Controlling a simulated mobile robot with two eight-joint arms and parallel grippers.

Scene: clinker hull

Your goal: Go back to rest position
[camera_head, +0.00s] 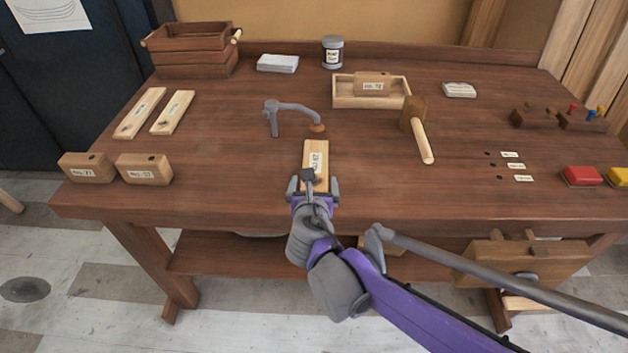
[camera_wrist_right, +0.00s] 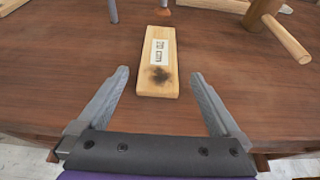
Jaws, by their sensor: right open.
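My right gripper (camera_head: 314,188) is at the near edge of the workbench (camera_head: 230,150), its jaws apart and empty. A pale wooden strip (camera_head: 316,158) with a paper label lies flat on the bench just ahead of it. In the right wrist view the same strip (camera_wrist_right: 158,84) lies beyond and between the two open fingers (camera_wrist_right: 163,80), apart from both. A dark smudge shows on its near end. My left gripper is not in view.
A grey curved clamp (camera_head: 290,110) stands behind the strip. A mallet (camera_head: 416,120) lies to the right, before a wooden tray (camera_head: 350,102). Two labelled blocks (camera_head: 87,168) (camera_head: 145,170) sit at the front left. Red (camera_head: 581,176) and yellow boxes (camera_head: 619,177) sit at the right.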

